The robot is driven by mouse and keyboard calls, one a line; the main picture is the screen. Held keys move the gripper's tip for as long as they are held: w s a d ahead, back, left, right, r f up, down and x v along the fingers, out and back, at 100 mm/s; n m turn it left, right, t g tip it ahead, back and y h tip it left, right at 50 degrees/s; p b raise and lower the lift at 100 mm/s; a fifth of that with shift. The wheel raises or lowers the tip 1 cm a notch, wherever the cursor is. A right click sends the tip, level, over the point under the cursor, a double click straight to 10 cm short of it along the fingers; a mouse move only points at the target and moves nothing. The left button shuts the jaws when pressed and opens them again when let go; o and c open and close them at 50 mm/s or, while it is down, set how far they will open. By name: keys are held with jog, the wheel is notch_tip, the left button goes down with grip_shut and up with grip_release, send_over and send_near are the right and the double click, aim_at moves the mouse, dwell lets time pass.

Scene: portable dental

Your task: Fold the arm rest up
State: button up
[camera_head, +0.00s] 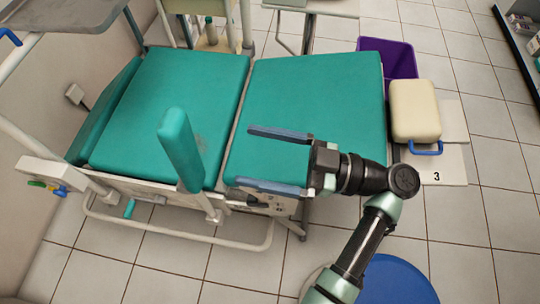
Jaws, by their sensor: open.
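The near arm rest (182,150) is a long teal pad at the near side of the dental chair (290,90). It appears to stand upright, its top leaning a little left in the picture, its lower end by a pale bracket on the chair's side frame. My gripper (247,157) is open and empty, to the right of the arm rest. Its two blue-grey fingers point left, one over the teal seat and one near the seat's front edge. A clear gap lies between the fingertips and the pad.
A pale rail (170,241) runs low along the chair's near side. A purple bin (390,58) and a cream case (414,110) with a blue handle stand on the right. A round blue top (398,281) lies below my arm. The tiled floor at right is mostly free.

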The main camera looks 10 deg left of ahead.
jog(key=shift+d+f+b, duration=0.1)
jog(key=shift+d+b, duration=0.25)
jog(key=shift+d, duration=0.45)
jog(key=shift+s, duration=0.1)
